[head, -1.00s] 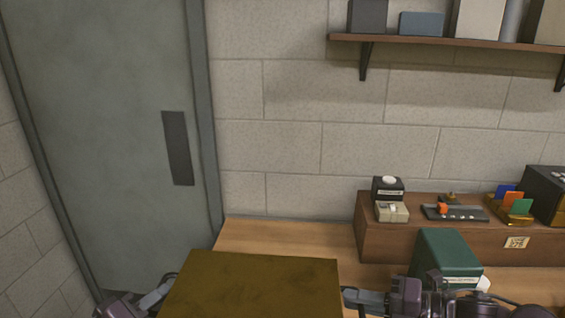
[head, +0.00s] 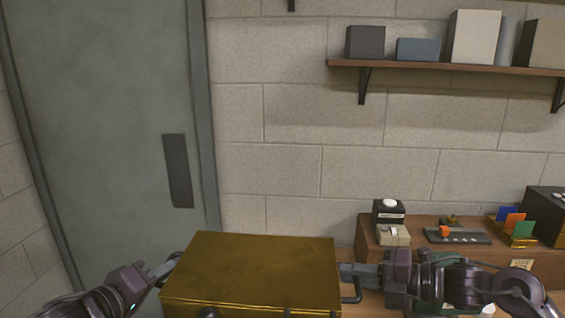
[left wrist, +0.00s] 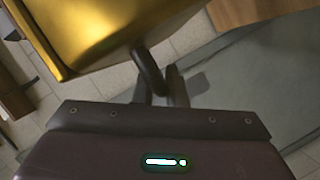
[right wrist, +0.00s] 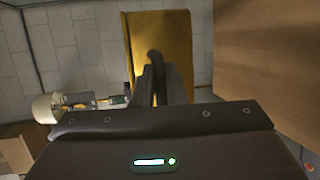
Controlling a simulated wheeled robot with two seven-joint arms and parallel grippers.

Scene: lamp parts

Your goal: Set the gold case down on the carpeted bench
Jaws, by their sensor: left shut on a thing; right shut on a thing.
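The gold case (head: 250,268) is held level at the bottom of the head view, in front of the wooden desk. My left gripper (head: 172,268) is shut on the handle at the case's left side. My right gripper (head: 350,281) is shut on the handle at its right side. The left wrist view shows the case (left wrist: 95,25) and a dark handle between the fingers (left wrist: 158,90). The right wrist view shows the case (right wrist: 178,45) behind its handle, between the fingers (right wrist: 158,85). I cannot make out the carpeted bench in any view.
The wooden desk (head: 345,255) carries a raised shelf unit (head: 400,232) with small devices and coloured cards. A green box (head: 430,308) is partly hidden behind my right arm. A grey door (head: 100,120) is at left; a wall shelf (head: 450,66) is above.

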